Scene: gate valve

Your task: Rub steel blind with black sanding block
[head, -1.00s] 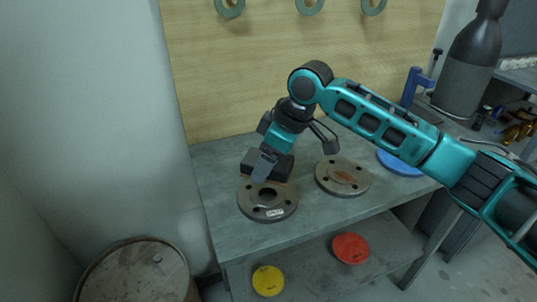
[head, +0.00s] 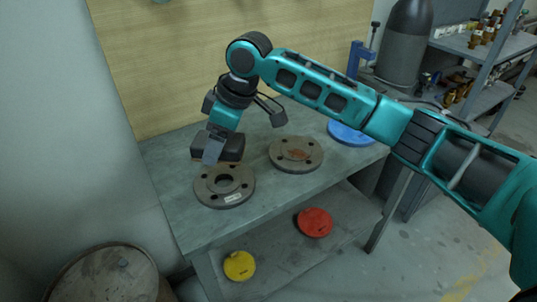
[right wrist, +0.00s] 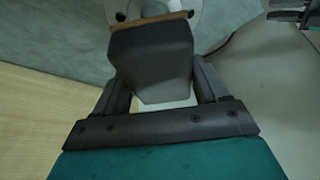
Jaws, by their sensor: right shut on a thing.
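The black sanding block (head: 232,148) is held in my right gripper (head: 215,147), just behind the flange with a centre hole, above the left part of the bench. In the right wrist view the block (right wrist: 150,58) sits between both fingers, with a thin brown edge at its far end. The steel blind (head: 297,154) is a grey-brown disc with bolt holes and a rusty patch at its centre. It lies flat on the bench, right of the block and apart from it.
The holed flange (head: 225,185) with a white label lies at the bench's front left. A blue disc (head: 350,134) lies at the back right. Yellow (head: 239,265) and red (head: 315,222) discs lie on the lower shelf (head: 275,248). A drum (head: 105,278) stands at lower left.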

